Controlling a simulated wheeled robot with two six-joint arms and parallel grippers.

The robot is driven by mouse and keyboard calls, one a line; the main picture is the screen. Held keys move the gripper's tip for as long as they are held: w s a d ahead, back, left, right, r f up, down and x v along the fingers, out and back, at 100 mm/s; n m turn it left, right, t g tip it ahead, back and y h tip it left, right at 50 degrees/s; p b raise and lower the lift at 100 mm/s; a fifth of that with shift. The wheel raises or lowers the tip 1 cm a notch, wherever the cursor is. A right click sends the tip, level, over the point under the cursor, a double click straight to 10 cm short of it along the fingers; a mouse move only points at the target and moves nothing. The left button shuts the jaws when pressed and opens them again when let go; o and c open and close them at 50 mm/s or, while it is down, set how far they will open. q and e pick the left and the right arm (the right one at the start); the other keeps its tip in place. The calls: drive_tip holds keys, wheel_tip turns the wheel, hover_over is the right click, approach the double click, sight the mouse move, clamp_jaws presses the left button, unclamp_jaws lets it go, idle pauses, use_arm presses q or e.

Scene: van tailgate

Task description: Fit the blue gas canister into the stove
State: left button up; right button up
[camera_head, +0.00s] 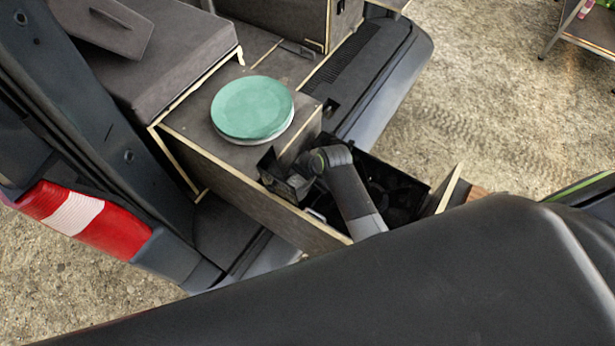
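My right gripper (283,178) reaches into the open drawer (304,228) at the back of the van. It is at the drawer's left inner end, beside the cabinet front. It is dark against a dark interior, and I cannot tell whether its fingers are open or shut, or whether they hold anything. No blue gas canister shows. I cannot make out the stove; dark shapes lie in the drawer, partly hidden by my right arm. My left gripper is not in view.
Green plates (252,107) are stacked on the cabinet top left of the drawer. The van's red tail light (85,218) is at the left. A small shelf (590,30) stands at the top right. Bare ground lies right of the bumper. My own dark part covers the bottom.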

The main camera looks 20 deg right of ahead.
drive_tip(key=shift+o, duration=1.2)
drive_tip(key=shift+s+a+f+g, duration=0.15)
drive_tip(key=shift+s+f+g, duration=0.15)
drive_tip(key=shift+s+f, duration=0.85)
drive_tip(key=shift+o, duration=0.3)
drive_tip(key=shift+w+a+f, duration=0.15)
drive_tip(key=shift+w+f, duration=0.05)
drive_tip(key=shift+w, duration=0.15)
drive_tip(key=shift+w+r, duration=0.15)
drive_tip(key=shift+r, duration=0.35)
drive_tip(key=shift+o, duration=0.7)
drive_tip(key=w+v, duration=0.1)
drive_tip(key=v, duration=1.6)
drive_tip(key=shift+d+r+b, duration=0.25)
drive_tip(key=shift+r+b, duration=0.15)
drive_tip(key=shift+b, duration=0.05)
drive_tip(key=shift+s, duration=0.1)
